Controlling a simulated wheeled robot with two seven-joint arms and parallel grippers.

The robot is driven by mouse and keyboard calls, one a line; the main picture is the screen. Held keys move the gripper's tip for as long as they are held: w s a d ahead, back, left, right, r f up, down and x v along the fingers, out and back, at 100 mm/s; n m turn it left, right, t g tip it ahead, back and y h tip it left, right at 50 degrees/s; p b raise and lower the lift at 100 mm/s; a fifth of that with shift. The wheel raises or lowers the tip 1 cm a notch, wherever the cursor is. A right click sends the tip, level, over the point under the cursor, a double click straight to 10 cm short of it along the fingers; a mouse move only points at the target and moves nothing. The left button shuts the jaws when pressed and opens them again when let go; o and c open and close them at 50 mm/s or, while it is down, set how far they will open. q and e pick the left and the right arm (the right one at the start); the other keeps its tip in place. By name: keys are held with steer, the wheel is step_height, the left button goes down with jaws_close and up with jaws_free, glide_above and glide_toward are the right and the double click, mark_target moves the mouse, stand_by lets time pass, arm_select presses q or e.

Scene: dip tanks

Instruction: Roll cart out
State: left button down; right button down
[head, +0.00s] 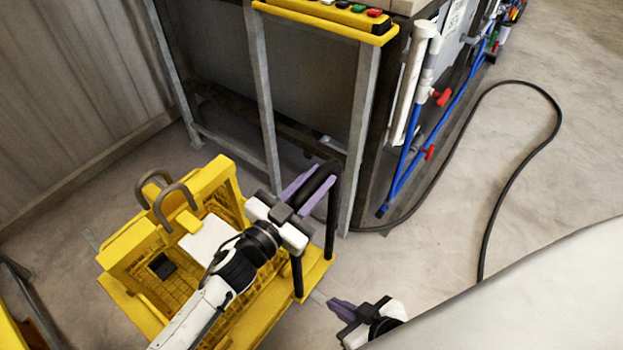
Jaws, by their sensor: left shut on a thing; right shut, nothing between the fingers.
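The yellow cart (318,268) stands on the floor at the lower left. Its black upright handle (332,225) rises at the cart's right end. My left gripper (307,190) is shut on the top bar of the handle, with a purple finger on each side of the bar. A yellow basket (222,176) with two grey hooks (175,205) sits on the cart. My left arm hides part of the basket and cart. My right gripper (343,309) is shut and empty, low in the picture, to the right of the cart and apart from it.
A dark tank stand with grey metal legs (262,100) and a yellow button panel (335,14) stands just beyond the cart. Blue and white pipes (405,160) run along its side. A black hose (556,115) loops over otherwise open floor at right. A corrugated wall (70,80) is at left.

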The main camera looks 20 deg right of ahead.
mark_target(296, 206)
arm_select(q)
steer(key=c, duration=1.5)
jaws_free()
steer(key=shift+c, duration=0.2)
steer(key=v, duration=1)
steer(key=shift+s+a+p, duration=0.15)
steer(key=shift+p, duration=0.15)
steer(key=shift+r, duration=0.1)
